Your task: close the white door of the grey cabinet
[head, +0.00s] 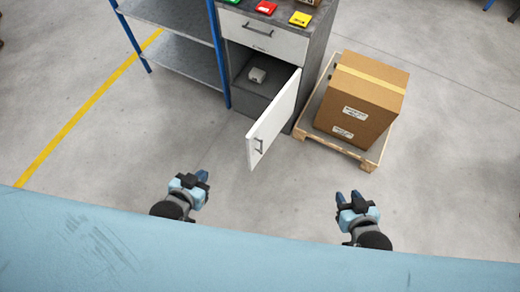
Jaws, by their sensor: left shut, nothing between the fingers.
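The grey cabinet (318,62) stands at the top centre. Its white door (276,118) is hinged on the right side of the lower compartment and stands wide open, swung out toward me. My right gripper (348,195) looks open and empty, right of and nearer than the door. The door hides part of the compartment.
A carton (362,98) on a wooden pallet (372,161) stands right of the cabinet. A blue-framed shelf (182,58) is left. Floor before the door is clear.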

